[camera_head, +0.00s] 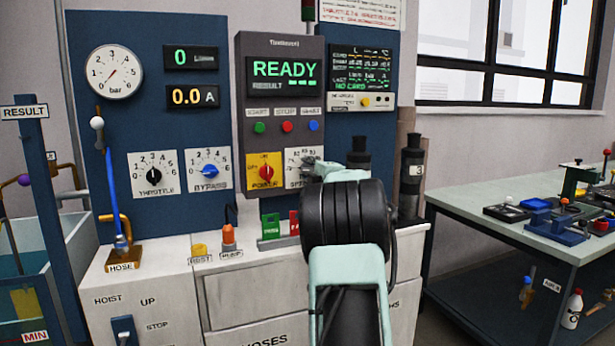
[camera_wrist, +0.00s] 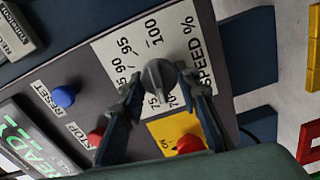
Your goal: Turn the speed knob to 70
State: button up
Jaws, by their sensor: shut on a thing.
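The speed knob (camera_wrist: 157,74) is a dark grey round knob on a white scale plate (camera_wrist: 118,48) marked SPEED %, with 75, 90, 95 and 100 readable around it. My gripper (camera_wrist: 162,86) has its two fingers on opposite sides of the knob and is shut on it. I cannot tell clearly which number the knob points to. In the head view, my gripper (camera_head: 312,170) is at the lower right of the grey control panel (camera_head: 283,48) and hides the knob and part of its plate. The panel's screen (camera_head: 284,76) reads READY in green.
The red power knob (camera_head: 266,172) on a yellow plate is just left of the speed plate. Green, red and blue buttons (camera_head: 287,126) are above. Throttle (camera_head: 153,172) and bypass (camera_head: 210,169) dials are further left. A workbench (camera_head: 470,185) stands at right.

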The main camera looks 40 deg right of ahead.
jog(key=shift+f+n+b, duration=0.1)
jog(key=shift+n+b, duration=0.25)
jog(key=shift+n, duration=0.25)
jog(key=o, duration=1.2)
jog(key=shift+c, duration=0.2)
jog(key=v, duration=1.2)
